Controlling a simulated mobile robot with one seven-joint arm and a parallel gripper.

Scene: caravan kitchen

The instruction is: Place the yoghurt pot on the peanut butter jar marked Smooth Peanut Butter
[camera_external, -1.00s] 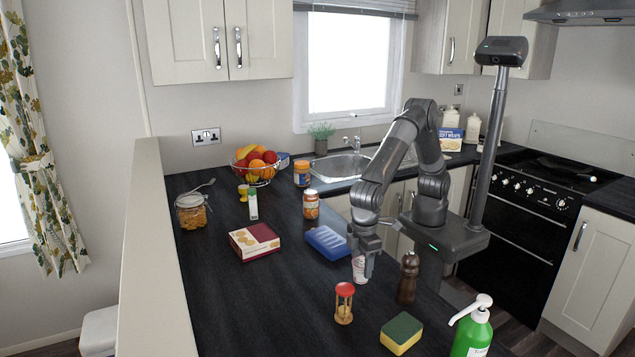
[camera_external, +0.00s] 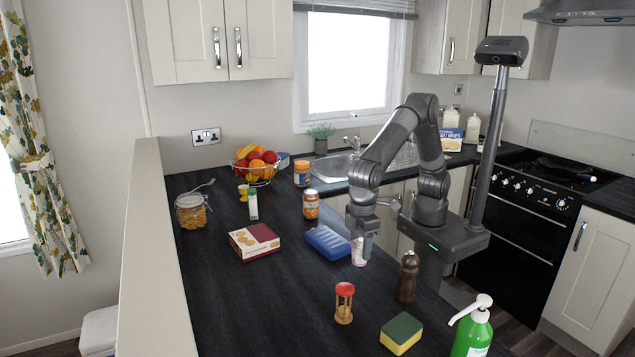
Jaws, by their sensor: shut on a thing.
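My gripper (camera_external: 360,238) is shut on the yoghurt pot (camera_external: 358,255), a small white pot with reddish markings, near the counter's right edge, beside the blue box. Its jaws hide the pot's upper part, and I cannot tell whether the pot is clear of the counter. Two jars stand upright at the back: one with an orange-brown body and pale label (camera_external: 310,205), and one with an orange lid and blue and yellow colours (camera_external: 302,174) further back. Their labels are too small to read, so I cannot tell which is marked Smooth Peanut Butter.
A blue box (camera_external: 327,242) lies left of my gripper. A biscuit box (camera_external: 254,242), pasta jar (camera_external: 191,211) and fruit bowl (camera_external: 256,167) stand left and behind.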

